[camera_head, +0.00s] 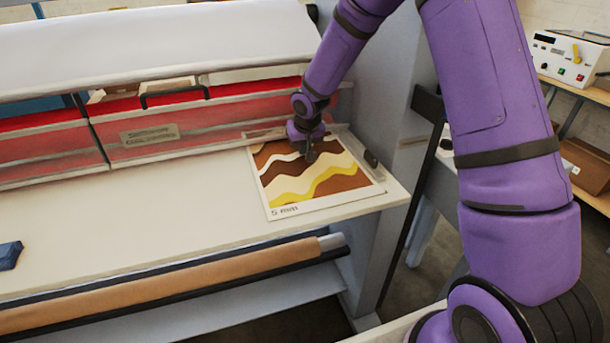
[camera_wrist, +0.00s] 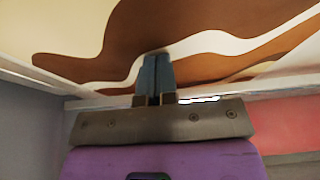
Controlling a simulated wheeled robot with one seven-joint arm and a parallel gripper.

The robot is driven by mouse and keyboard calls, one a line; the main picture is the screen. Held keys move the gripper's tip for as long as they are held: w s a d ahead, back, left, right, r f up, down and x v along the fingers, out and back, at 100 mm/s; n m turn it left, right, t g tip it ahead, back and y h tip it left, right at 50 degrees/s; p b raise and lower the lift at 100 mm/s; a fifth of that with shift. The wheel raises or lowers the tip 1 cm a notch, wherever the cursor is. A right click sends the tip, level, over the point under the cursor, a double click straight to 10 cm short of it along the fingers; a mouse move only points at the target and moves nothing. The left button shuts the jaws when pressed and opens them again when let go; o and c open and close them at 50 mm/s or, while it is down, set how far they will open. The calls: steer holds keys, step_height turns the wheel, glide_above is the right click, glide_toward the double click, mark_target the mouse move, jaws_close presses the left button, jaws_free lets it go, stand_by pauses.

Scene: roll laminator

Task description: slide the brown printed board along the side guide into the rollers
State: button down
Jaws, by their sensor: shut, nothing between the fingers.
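The brown printed board (camera_head: 315,186) lies flat on the laminator's feed table, with brown, cream and yellow waves and a white border. Its far edge is up by the red roller guard (camera_head: 180,137), and its right edge runs along the side guide (camera_head: 366,160). Whether the board's far edge is in the rollers is hidden. My gripper (camera_head: 308,155) is shut and empty, with its fingertips on or just above the board's far half. The wrist view shows the closed fingertips (camera_wrist: 155,62) against the board's wavy print (camera_wrist: 210,45); contact is hard to tell.
The cream feed table (camera_head: 150,215) is clear to the left of the board. A small dark blue block (camera_head: 9,254) sits at its left front. A brown roll (camera_head: 160,290) hangs below the front edge. A control box (camera_head: 572,58) stands on a shelf at right.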

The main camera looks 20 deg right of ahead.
steer(key=shift+w, duration=0.15)
steer(key=shift+w+d, duration=0.2)
steer(key=shift+w, duration=1.75)
steer(key=shift+r, duration=0.1)
steer(key=shift+r, duration=0.9)
